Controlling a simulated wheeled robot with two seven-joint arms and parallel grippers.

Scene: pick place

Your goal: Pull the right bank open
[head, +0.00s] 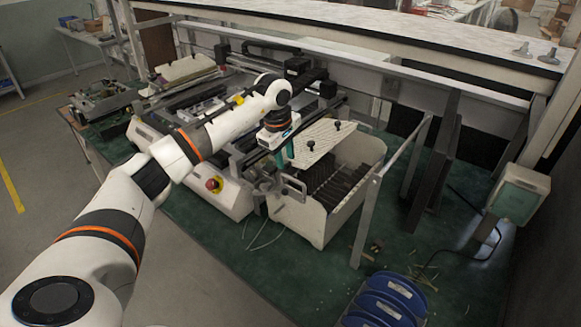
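A white machine stands on the green bench, and a bank (345,205) with rows of dark slots sits at its right end. A pale perforated plate (322,138) with two black knobs lies above and behind this bank. A white handle-like bracket (292,187) shows at the bank's left front. My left gripper (285,156), with teal fingers, points down just left of the plate and above the bracket. Its fingertips are small and partly merge with the machine, so I cannot tell whether they touch anything. My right gripper is not in view.
A red emergency button (214,184) sits on the machine's front. A metal frame post (368,220) stands close to the bank's right side. Blue reels (385,300) lie at the bench's front right. A grey-green box (518,194) hangs at far right. Loose cables lie on the bench.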

